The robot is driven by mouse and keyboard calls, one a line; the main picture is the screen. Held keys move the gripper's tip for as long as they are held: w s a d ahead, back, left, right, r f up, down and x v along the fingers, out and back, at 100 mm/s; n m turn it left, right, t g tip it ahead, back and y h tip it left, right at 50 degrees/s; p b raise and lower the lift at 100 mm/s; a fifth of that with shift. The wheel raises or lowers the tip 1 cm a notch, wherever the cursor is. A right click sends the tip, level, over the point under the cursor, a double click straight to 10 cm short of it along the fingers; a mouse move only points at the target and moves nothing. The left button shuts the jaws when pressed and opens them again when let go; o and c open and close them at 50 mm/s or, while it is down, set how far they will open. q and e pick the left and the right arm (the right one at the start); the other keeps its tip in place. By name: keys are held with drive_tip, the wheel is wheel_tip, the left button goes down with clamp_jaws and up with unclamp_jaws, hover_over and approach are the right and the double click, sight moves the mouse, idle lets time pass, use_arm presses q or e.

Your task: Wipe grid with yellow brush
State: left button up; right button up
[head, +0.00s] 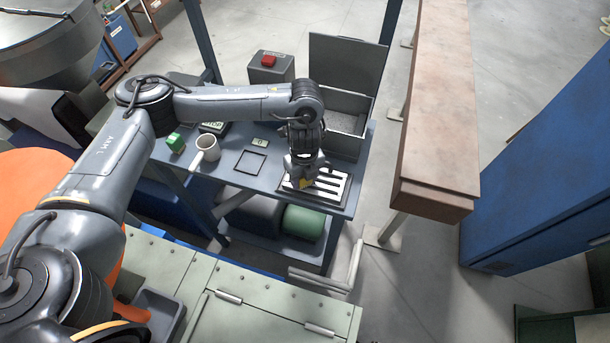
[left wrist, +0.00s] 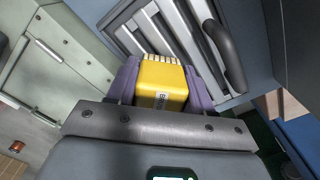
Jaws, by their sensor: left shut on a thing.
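The grid (head: 330,190) is a dark frame with pale bars at the right front of the blue-grey table (head: 232,176). My left gripper (head: 304,182) is over the left part of the grid, pointing down. In the left wrist view the gripper (left wrist: 160,85) is shut on the yellow brush (left wrist: 165,78), with purple-grey fingers on both sides. The brush's pale bristles point toward the bars of the grid (left wrist: 150,30). I cannot tell whether the bristles touch the bars. In the head view only a small yellow bit of the brush shows. My right gripper is not in view.
An open grey box (head: 345,121) stands behind the grid. A dark curved handle (left wrist: 222,45) is close right of the brush.

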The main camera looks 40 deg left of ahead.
use_arm(q)
drive_tip(key=r, duration=0.1)
drive_tip(key=r+p, duration=0.1)
drive_tip(key=r, duration=0.1)
drive_tip(key=shift+w+d, duration=0.3)
wheel_tip(320, 180, up, 3)
drive_tip(key=p, duration=0.3)
drive_tip(key=shift+f, duration=0.15)
drive_tip(key=shift+r, duration=0.9)
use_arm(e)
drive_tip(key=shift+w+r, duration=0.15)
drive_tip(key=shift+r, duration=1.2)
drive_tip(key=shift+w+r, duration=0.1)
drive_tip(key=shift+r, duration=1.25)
use_arm(q)
drive_tip(key=shift+s, duration=0.1)
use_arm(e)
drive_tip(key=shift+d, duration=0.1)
